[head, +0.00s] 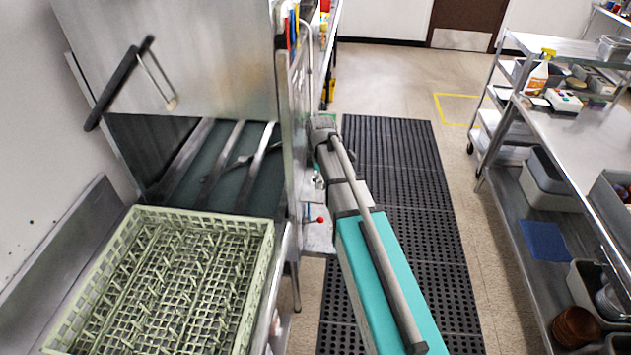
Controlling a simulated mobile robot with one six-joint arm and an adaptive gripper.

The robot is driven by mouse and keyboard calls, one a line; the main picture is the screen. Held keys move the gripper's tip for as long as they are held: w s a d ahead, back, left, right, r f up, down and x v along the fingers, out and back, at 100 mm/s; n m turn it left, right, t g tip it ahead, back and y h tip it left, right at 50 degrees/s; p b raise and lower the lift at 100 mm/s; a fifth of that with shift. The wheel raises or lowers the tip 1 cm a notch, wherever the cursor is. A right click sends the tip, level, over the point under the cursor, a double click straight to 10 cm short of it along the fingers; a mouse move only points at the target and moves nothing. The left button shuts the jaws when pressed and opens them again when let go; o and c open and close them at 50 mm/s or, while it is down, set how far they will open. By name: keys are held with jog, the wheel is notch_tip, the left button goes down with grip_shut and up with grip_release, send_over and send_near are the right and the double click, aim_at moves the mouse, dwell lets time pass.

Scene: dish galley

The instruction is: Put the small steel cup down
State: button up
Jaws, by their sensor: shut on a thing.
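My arm reaches forward from the bottom of the head view, over the floor beside the dish machine. Its far end is beside the machine's right edge. I cannot make out my gripper's fingers; they are hidden or out of sight. I cannot make out the small steel cup either. A small shiny piece (317,180) shows just left of my arm, but I cannot tell what it is.
A green dish rack (262,240) with no dishes visible sits at the lower left, before the open dish machine (180,50). A black mat (410,220) covers the floor. A steel shelf table (570,140) with a spray bottle (538,75) and bins stands right.

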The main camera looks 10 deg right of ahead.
jog(key=shift+m, duration=0.6)
jog(key=s, duration=0.3)
jog(key=s+r, duration=0.1)
jog(key=shift+s+a+p, duration=0.2)
jog(key=shift+a+p, duration=0.1)
jog(key=shift+a, duration=0.1)
jog(key=shift+w+f, duration=0.1)
jog(key=b, duration=0.9)
send_over(313, 192)
jog(key=f, duration=0.9)
jog(key=shift+s, duration=0.4)
jog(key=shift+w+f+b, duration=0.45)
jog(key=shift+f+b, duration=0.15)
jog(key=shift+b, duration=0.05)
jog(key=shift+f+b, duration=1.4)
